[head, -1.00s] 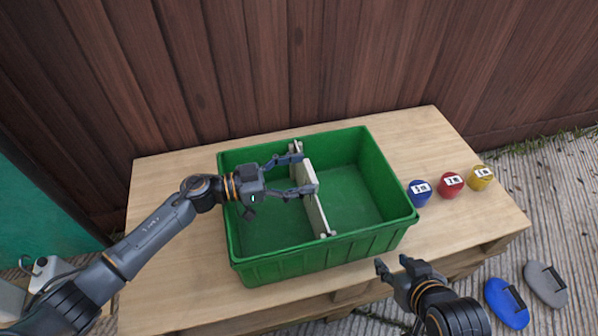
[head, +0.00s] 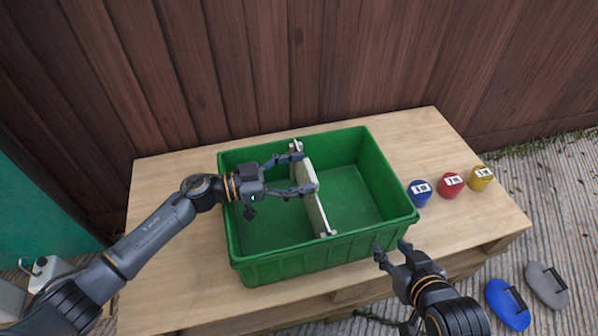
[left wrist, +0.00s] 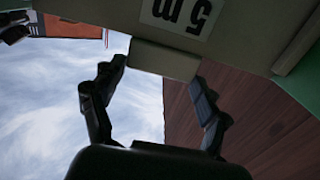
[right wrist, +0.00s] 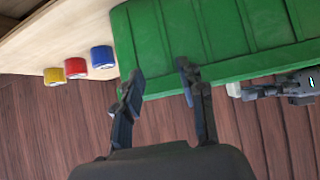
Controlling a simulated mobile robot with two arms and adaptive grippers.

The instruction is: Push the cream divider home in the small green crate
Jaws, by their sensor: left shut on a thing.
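The small green crate (head: 385,228) stands on the pale wooden table. The cream divider (head: 318,213) runs across it from the back wall to the front wall, its ends at the rim; how deep it sits is unclear. My left gripper (head: 304,170) is shut on the divider's upper part from the left. In the left wrist view a cream tab (left wrist: 165,58) is between its fingers, beside a panel marked "5 m". My right gripper (head: 391,250) is open and empty at the crate's front right. The right wrist view shows the crate wall (right wrist: 215,30) beyond its fingers.
Blue (head: 420,192), red (head: 451,184) and yellow (head: 481,178) labelled pots stand right of the crate. A blue pad (head: 507,303) and a grey pad (head: 545,284) lie on the ground at the right. A wooden fence (head: 300,70) rises behind the table.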

